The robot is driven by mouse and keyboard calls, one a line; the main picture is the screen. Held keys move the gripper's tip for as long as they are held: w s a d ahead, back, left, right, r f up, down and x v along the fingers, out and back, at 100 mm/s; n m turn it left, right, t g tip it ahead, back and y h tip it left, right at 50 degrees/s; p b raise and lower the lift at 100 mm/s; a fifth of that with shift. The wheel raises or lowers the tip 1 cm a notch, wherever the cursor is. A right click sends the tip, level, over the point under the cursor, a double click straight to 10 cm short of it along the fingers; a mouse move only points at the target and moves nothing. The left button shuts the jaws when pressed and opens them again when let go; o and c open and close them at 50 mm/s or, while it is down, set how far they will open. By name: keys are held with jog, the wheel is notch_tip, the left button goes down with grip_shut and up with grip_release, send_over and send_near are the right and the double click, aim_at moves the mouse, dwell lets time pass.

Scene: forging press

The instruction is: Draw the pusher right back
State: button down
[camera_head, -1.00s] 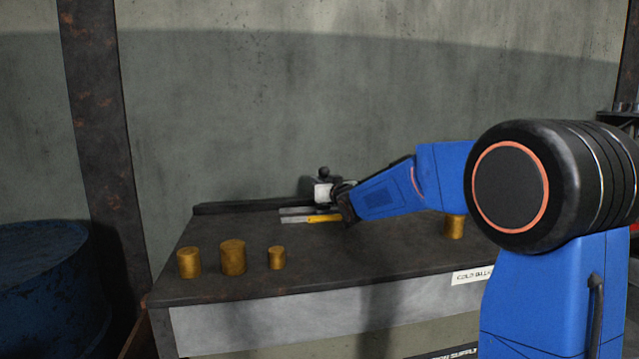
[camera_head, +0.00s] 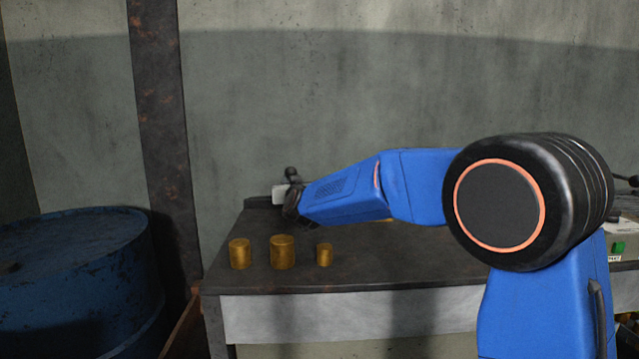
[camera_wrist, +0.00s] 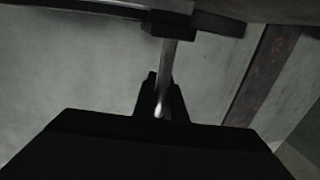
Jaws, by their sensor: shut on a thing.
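The pusher shows at the back left corner of the table as a pale block (camera_head: 280,193) with a dark knob (camera_head: 291,173) on top. My gripper (camera_head: 291,204) is at the pusher, and my forearm hides much of it. In the wrist view my gripper (camera_wrist: 160,103) is shut on a pale metal bar (camera_wrist: 169,62), the pusher's handle. The bar runs up between the fingers to a dark block (camera_wrist: 168,24) on a dark rail (camera_wrist: 100,9). The block sits near the right part of the rail in that view.
Three brass billets (camera_head: 282,252) stand near the table's (camera_head: 370,278) front left. A blue drum (camera_head: 75,262) stands on the floor at the left, beside a rusty post (camera_head: 160,130). Part of the table behind my arm is hidden.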

jog(key=a, duration=1.4)
jog(key=shift+a, duration=0.4)
jog(key=shift+r, duration=0.1)
jog(key=c, duration=1.8)
grip_release()
jog(key=shift+a, duration=0.25)
jog(key=shift+d, duration=0.1)
jog(key=s, duration=0.3)
jog(key=s+d, duration=0.1)
jog(key=s, duration=0.3)
jog(key=shift+s+d, duration=0.15)
jog(key=shift+d, duration=0.05)
